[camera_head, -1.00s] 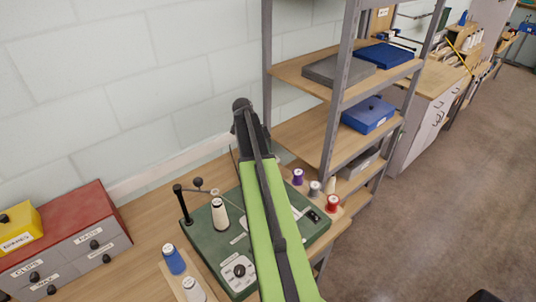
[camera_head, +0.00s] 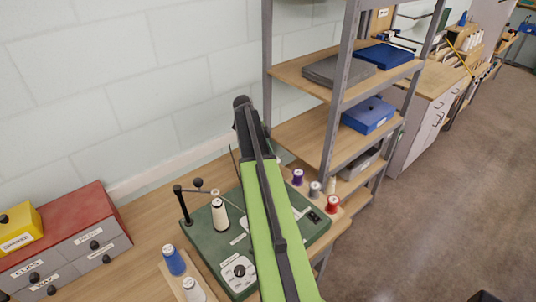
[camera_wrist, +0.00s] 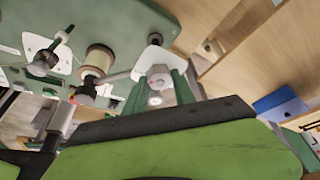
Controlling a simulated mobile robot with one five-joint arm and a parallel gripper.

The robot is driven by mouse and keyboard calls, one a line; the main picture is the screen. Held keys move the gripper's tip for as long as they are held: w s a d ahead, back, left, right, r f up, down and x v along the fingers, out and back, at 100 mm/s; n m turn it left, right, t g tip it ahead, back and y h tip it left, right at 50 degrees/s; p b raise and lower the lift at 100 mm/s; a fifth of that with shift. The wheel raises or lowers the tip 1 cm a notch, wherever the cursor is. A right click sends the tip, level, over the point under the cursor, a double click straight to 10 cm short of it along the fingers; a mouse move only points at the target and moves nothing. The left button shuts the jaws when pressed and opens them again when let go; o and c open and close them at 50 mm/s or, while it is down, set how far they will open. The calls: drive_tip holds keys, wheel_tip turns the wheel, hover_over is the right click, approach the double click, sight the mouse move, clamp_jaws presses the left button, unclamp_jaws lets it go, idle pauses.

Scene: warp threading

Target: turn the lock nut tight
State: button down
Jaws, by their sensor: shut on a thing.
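In the wrist view a silver lock nut (camera_wrist: 159,77) sits in front of a small white plate (camera_wrist: 154,57) on the green machine. The two green fingers of my gripper (camera_wrist: 160,90) stand on either side of the nut, shut on it. A round silver end shows between them, nearer the camera. In the head view my arm lies across the green machine board (camera_head: 208,246) and hides both the gripper and the nut.
A cream thread spool (camera_head: 219,216) and a black post with a ball-ended arm (camera_head: 183,205) stand left of my arm. A dial (camera_head: 239,271) is in front. Blue (camera_head: 173,261) and red (camera_head: 333,204) spools stand at the sides. A metal shelf (camera_head: 340,90) rises behind right.

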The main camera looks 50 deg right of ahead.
drive_tip(key=c, duration=1)
unclamp_jaws()
drive_tip(key=shift+c, duration=0.2)
drive_tip(key=shift+r, duration=0.1)
drive_tip(key=p+v, duration=1.6)
drive_tip(key=v, duration=0.1)
drive_tip(key=shift+a, duration=0.1)
drive_tip(key=shift+a, duration=0.1)
